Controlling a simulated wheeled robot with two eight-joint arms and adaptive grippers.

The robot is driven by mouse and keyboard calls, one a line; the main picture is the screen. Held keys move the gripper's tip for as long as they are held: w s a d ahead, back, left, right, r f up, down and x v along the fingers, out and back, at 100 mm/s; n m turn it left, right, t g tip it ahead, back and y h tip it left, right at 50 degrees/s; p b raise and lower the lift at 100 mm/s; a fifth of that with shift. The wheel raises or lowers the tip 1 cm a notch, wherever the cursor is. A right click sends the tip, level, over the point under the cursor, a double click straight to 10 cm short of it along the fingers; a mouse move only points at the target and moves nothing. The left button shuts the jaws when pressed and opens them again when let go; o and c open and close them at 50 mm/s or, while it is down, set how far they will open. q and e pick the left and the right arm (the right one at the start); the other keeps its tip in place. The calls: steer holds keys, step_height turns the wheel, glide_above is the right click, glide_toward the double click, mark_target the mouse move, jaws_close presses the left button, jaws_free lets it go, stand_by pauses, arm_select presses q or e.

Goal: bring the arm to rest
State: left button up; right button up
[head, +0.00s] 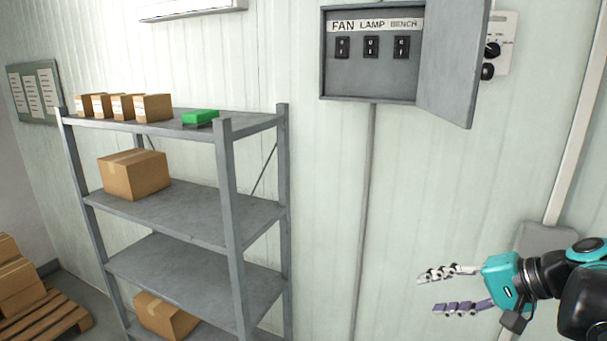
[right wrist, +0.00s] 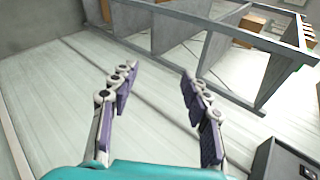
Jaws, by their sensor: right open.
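My right gripper (head: 447,290) reaches in from the right edge in the head view, in front of the pale panelled wall. It is open and empty, its two fingers apart. In the right wrist view its fingers (right wrist: 160,100) also stand apart with nothing between them, and the wall lies behind. My left gripper is in neither view.
A grey metal shelf (head: 185,215) stands at the left with boxes and a green item (head: 200,117) on it. A grey switch box (head: 370,75) labelled FAN LAMP BENCH hangs on the wall, its door (head: 455,60) open. A pallet (head: 45,318) lies lower left.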

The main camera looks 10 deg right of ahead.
steer(key=s+a+f+n+h+b, duration=0.2)
steer(key=a+f+b, duration=0.3)
steer(key=f, duration=1)
steer(key=s+a+f+n+h+b, duration=0.2)
steer(key=a+f+n+b, duration=0.2)
steer(key=f+b, duration=0.5)
steer(key=s+a+f+n+h+b, duration=0.2)
steer(key=a+f+n+b, duration=0.2)
steer(key=f, duration=1.8)
steer(key=a+b, duration=0.2)
steer(key=b, duration=0.1)
steer(key=shift+s+a+f+g+h, duration=0.25)
steer(key=shift+s+f+g+h, duration=0.05)
steer(key=shift+s+g, duration=0.1)
